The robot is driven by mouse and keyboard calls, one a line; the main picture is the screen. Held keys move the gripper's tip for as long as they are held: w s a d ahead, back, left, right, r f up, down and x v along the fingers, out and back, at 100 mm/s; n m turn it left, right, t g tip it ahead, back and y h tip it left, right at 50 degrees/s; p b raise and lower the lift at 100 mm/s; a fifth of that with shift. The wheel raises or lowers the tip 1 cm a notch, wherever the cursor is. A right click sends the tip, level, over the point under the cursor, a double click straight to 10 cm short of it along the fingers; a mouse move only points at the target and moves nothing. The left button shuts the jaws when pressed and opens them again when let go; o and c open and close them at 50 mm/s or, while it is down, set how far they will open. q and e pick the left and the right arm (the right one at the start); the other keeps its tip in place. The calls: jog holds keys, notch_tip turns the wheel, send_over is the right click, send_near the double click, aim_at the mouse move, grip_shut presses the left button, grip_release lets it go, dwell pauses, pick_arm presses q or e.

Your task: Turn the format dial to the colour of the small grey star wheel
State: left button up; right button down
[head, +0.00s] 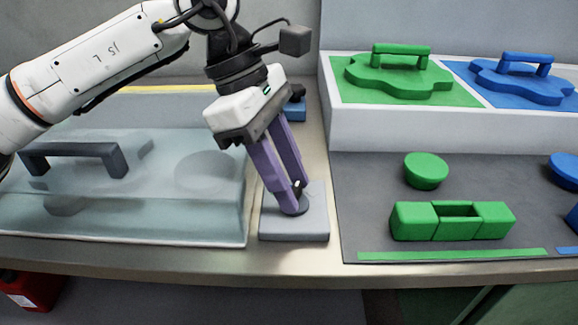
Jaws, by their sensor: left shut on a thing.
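My left gripper (295,198) reaches down from above with long purple fingers. It is shut on a small dark round dial (291,208) on a pale grey block (293,228). The fingers hide part of the dial, and I cannot read its setting. Star wheel plates with bar handles lie at the back right, a green one (395,78) and a blue one (522,82). I cannot make out a small grey star wheel; blurred round shapes show under the clear cover. My right gripper is not in view.
A clear cover (120,215) with a dark handle (75,150) fills the left of the bench. Green round and slotted parts (426,170) (411,222) sit on the dark mat (365,200) at right, with blue parts at its edge. A red object (32,290) is below left.

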pick_arm(q)
jog(key=m+p, duration=0.1)
jog(key=m, duration=0.1)
jog(key=m+g+p, duration=0.1)
jog(key=m, duration=0.1)
jog(key=shift+w+d+r+y, duration=0.1)
jog(key=shift+r+y, duration=0.05)
jog(key=shift+y, duration=0.15)
jog(key=shift+m+g, duration=0.4)
jog(key=shift+m, duration=0.2)
jog(key=shift+p, duration=0.3)
jog(key=shift+m, duration=0.3)
jog(key=shift+y, duration=0.3)
jog(key=o, duration=1)
jog(key=shift+o, duration=0.2)
jog(key=p+v, duration=0.1)
jog(key=v, duration=0.9)
